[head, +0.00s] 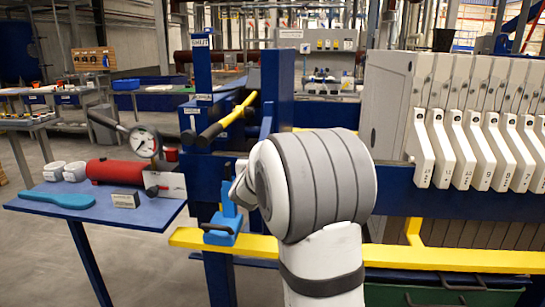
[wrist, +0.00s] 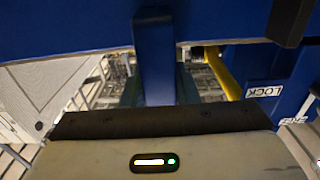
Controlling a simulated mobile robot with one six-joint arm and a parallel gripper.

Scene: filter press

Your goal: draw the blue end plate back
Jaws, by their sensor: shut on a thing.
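The blue end plate (head: 277,88) stands upright across the press frame, left of the white filter plates. My gripper (head: 238,192) is low in front of the frame, at the left of my white wrist, which hides part of it. It is shut on an upright blue bar (head: 229,200) above a blue block with a dark handle (head: 221,229). In the wrist view the blue bar (wrist: 153,60) runs down to the dark edge of my gripper (wrist: 153,122). The fingertips and the bar's link to the end plate are hidden.
Yellow-and-black levers (head: 228,122) stick out above my gripper. A yellow rail (head: 430,258) runs low across the front. White numbered filter plates (head: 475,150) hang at right. A blue side table (head: 95,205) with a red cylinder (head: 118,171) and gauge stands at left.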

